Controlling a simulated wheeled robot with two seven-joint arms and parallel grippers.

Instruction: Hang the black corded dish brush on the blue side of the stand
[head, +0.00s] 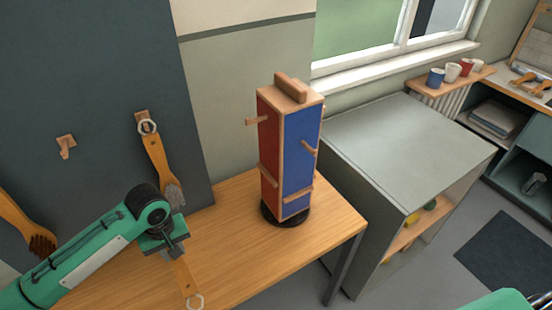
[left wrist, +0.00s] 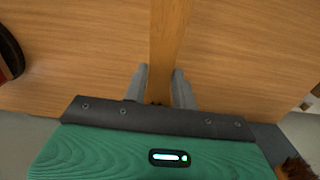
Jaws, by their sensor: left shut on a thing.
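My left gripper (head: 176,250) is shut on a wooden brush handle (head: 184,276) above the table; a pale ring hangs at the handle's near end. The left wrist view shows the handle (left wrist: 167,40) between the two fingers (left wrist: 160,88). Its bristles are hidden, so I cannot tell their colour or type. The stand (head: 290,99) is upright to the right of my gripper, apart from it, with a red side (head: 269,150) facing left and a blue side (head: 299,150) facing right. Pegs stick out from both sides; the blue side's pegs look empty. My right gripper is out of view.
The stand's round black base (head: 285,217) rests near the right end of the wooden table (head: 235,250). A grey-bristled brush (head: 160,165) hangs by a ring on the dark wall panel, beside an empty peg (head: 66,143). A dark-bristled brush (head: 38,240) is at far left. A grey cabinet (head: 410,145) stands right.

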